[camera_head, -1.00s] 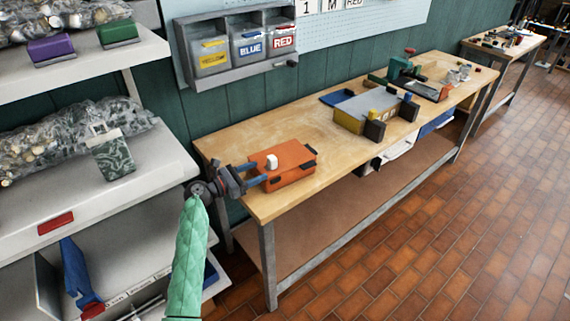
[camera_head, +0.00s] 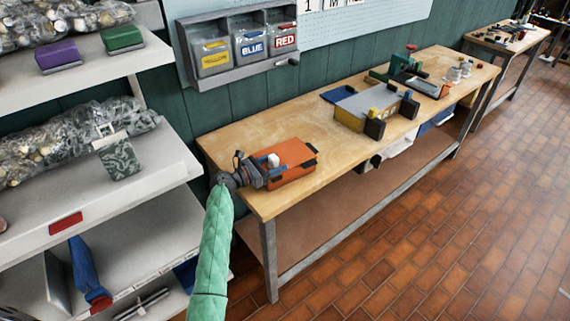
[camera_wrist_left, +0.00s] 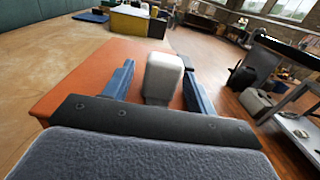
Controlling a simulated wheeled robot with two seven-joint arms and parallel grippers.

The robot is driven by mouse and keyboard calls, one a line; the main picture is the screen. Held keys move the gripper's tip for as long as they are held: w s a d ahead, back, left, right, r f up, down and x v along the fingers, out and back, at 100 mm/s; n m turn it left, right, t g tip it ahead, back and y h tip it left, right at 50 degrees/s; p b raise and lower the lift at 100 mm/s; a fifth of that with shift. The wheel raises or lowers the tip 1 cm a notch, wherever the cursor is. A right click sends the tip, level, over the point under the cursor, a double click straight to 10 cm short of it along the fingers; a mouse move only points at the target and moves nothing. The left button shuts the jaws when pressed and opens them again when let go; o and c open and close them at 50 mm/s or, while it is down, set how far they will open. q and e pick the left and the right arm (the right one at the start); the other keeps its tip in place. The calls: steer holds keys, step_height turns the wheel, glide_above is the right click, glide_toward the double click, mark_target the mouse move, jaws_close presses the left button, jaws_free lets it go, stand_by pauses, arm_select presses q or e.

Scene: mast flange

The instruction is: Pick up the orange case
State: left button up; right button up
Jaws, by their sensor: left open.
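The orange case (camera_head: 296,156) lies on the near left end of the wooden workbench. It has dark corner pieces and a small white block (camera_head: 273,160) on top, which shows large in the left wrist view (camera_wrist_left: 162,76). My left gripper (camera_head: 268,164) is at the case's left end, over its top. In the left wrist view its two blue fingers (camera_wrist_left: 157,85) stand open on either side of the white block, with gaps beside it. The orange top (camera_wrist_left: 75,75) spreads under and beyond the fingers. My right gripper is not in view.
The workbench (camera_head: 240,137) has free room behind the case. Farther right stand a yellow-and-grey box (camera_head: 352,110) and a green device (camera_head: 403,68). Shelves with bagged goods (camera_head: 60,150) are close on the left. Labelled bins (camera_head: 248,45) hang on the wall.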

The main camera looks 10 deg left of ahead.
arm_select(q)
jaws_close()
stand_by(0.4)
